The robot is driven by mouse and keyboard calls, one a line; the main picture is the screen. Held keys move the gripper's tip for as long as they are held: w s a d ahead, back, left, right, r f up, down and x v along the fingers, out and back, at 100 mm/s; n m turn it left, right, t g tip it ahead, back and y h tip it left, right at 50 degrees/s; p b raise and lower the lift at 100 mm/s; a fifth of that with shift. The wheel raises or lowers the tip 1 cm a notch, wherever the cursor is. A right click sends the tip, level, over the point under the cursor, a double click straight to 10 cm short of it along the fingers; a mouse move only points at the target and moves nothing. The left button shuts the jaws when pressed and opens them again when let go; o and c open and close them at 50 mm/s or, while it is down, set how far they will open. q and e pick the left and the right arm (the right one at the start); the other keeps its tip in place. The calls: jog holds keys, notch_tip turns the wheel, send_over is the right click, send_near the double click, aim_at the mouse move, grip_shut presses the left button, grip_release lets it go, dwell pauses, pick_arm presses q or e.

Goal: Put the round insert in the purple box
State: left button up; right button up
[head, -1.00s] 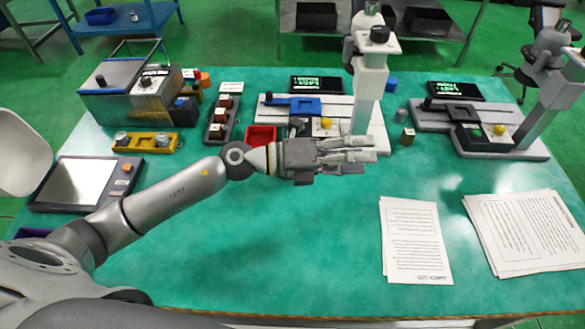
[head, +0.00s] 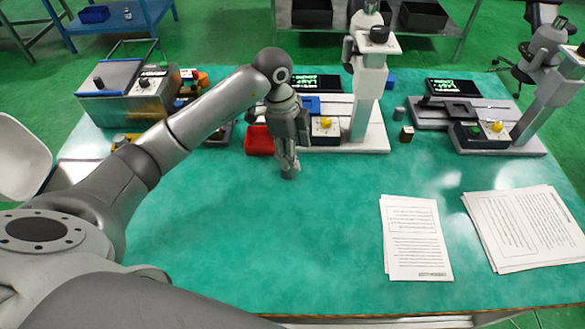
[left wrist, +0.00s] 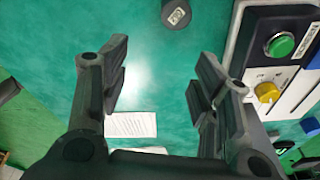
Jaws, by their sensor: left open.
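My left gripper (head: 287,158) points down over the near middle of the table, its fingers apart and empty in the left wrist view (left wrist: 160,55). A small dark grey cylinder (head: 288,173), which looks like the round insert, stands on the table at the fingertips in the head view. In the left wrist view a dark cylinder with a pale mark on its end (left wrist: 176,13) lies beyond the fingertips, not between them. The purple box is hidden now, behind my left arm at the left of the table. My right gripper is not in view.
A red bin (head: 258,141) is just left of my gripper. Behind it stands a machine with a control box with a yellow knob (head: 326,124). Papers (head: 415,238) lie front right; the front middle is clear.

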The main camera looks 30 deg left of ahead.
pick_arm(q)
jog(key=a+n, duration=0.1)
jog(key=a+n+y, duration=0.2)
jog(key=shift+w+a+r+n+g, duration=0.15)
jog(key=shift+a+r+n+g, duration=0.15)
jog(key=shift+a+r+n, duration=0.1)
send_over(287, 171)
jog(key=a, duration=0.2)
jog(key=f, duration=0.4)
jog(key=shift+w+d+f+p, duration=0.1)
jog(key=shift+w+f+p, duration=0.2)
jog(key=shift+w+p, duration=0.1)
jog(key=f, duration=0.3)
jog(key=d+f+p, duration=0.1)
jog(key=shift+w+f, duration=0.3)
jog(key=shift+f, duration=0.55)
jog(key=c, duration=1.2)
jog(key=shift+r, duration=0.1)
grip_shut()
jog(key=shift+w, duration=0.1)
